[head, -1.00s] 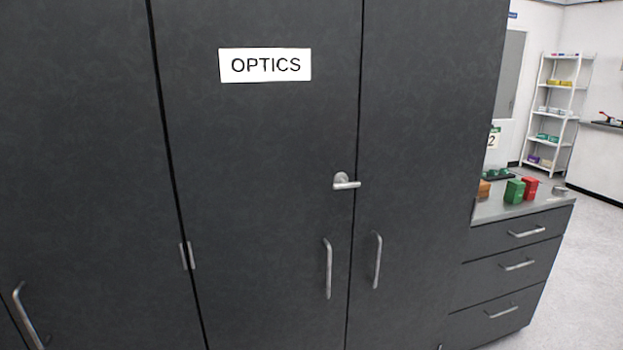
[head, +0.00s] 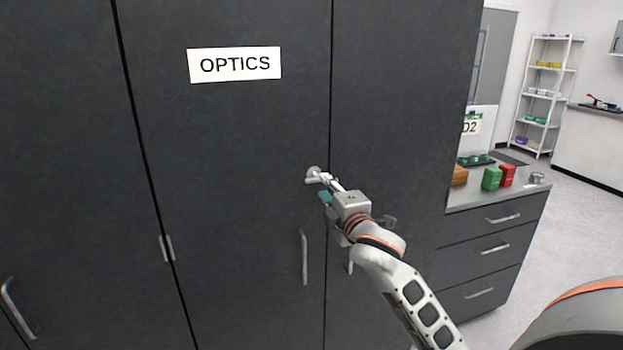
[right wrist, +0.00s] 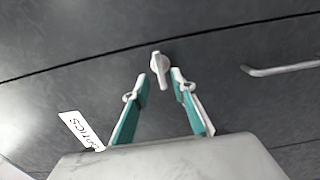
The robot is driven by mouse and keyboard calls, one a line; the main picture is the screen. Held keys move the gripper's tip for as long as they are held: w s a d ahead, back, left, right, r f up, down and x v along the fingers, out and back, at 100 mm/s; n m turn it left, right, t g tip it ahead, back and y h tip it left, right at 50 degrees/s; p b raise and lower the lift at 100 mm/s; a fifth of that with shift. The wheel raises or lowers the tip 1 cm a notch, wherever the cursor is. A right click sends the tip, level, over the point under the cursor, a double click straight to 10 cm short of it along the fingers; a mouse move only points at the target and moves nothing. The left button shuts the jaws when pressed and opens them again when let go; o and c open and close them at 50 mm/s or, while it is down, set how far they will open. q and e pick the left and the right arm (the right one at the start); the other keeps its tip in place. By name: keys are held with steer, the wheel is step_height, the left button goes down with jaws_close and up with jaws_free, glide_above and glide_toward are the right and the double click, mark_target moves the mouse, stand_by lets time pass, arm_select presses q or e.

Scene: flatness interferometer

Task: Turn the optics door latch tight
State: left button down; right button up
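The optics door (head: 235,180) is a dark grey panel with a white OPTICS label (head: 234,64), and it looks closed. Its silver latch (head: 313,171) sits near the door's right edge, with its lever partly hidden by my right gripper in the head view. In the right wrist view the latch lever (right wrist: 161,72) lies between the tips of my right gripper (right wrist: 161,79), whose teal-padded fingers are spread with a gap on each side. My right gripper (head: 323,186) reaches the latch from the lower right in the head view. My left gripper is out of view.
A vertical bar handle (head: 304,257) is below the latch; another is mostly hidden behind my right arm. A drawer counter (head: 490,200) at right holds a green box (head: 491,178) and a red box (head: 507,175). A white shelf (head: 545,95) stands further back.

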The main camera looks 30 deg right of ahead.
mark_target(319, 181)
steer(key=x, duration=0.6)
steer(key=shift+a, duration=0.1)
steer(key=shift+c, duration=0.4)
jaws_close()
